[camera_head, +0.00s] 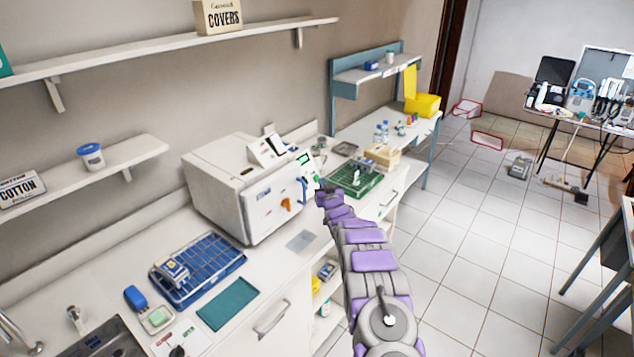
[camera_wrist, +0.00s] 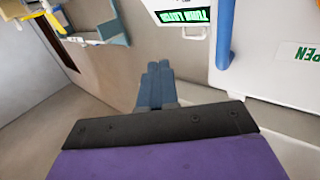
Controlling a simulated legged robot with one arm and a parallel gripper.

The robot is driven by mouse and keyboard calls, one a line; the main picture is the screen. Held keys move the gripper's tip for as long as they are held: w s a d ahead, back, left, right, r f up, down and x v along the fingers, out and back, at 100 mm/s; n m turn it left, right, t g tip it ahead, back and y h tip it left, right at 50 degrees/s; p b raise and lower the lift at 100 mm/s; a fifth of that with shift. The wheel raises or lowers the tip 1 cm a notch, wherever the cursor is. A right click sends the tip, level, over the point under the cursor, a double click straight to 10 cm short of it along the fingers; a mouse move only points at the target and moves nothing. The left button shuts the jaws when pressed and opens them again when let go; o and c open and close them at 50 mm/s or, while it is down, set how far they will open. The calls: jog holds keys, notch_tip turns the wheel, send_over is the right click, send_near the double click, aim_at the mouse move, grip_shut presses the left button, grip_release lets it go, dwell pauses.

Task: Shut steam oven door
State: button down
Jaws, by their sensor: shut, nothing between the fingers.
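The steam oven (camera_head: 220,185) is a white box on the left counter, with an orange handle (camera_head: 286,204) and a blue handle (camera_head: 304,190) on its front. I cannot tell whether its door (camera_head: 266,212) is flush or slightly ajar. My gripper (camera_head: 321,190) is just right of the oven front, partly hidden by the arm. In the wrist view its blue-grey fingers (camera_wrist: 158,75) are together and empty. A white panel (camera_wrist: 262,65) with partly cut-off green lettering and a blue edge piece (camera_wrist: 226,35) is to their right. Contact is not visible.
A green tray (camera_head: 355,181) and small boxes lie beyond the oven. A blue rack (camera_head: 208,268) and a teal mat (camera_head: 228,304) lie on the near counter. Tiled floor (camera_head: 480,240) is open to the right. An equipment table (camera_head: 590,118) stands at the back right.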

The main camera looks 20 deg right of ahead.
jog(key=shift+s+d, duration=1.7)
jog(key=shift+s, duration=1.85)
jog(key=s+a+r+g, duration=0.4)
jog(key=a+r, duration=0.3)
jog(key=a, duration=0.1)
jog(key=s+a+r+g+y, duration=0.1)
jog(key=s+a+r+g, duration=0.15)
jog(key=s+a, duration=0.5)
jog(key=s+a+r+g, duration=0.1)
jog(key=s+a+g, duration=0.35)
jog(key=s, duration=0.55)
jog(key=s+a+g, duration=0.2)
jog(key=s+a, duration=0.3)
jog(key=s, duration=0.9)
jog(key=s+a+n+g+y+b, duration=0.1)
jog(key=s+a+g, duration=0.2)
jog(key=s, duration=1.1)
jog(key=s+a+n+g+y+b, duration=0.1)
jog(key=s+a+g, duration=0.2)
jog(key=s+a, duration=0.4)
jog(key=s+r, duration=0.1)
jog(key=s, duration=0.6)
jog(key=shift+a, duration=0.1)
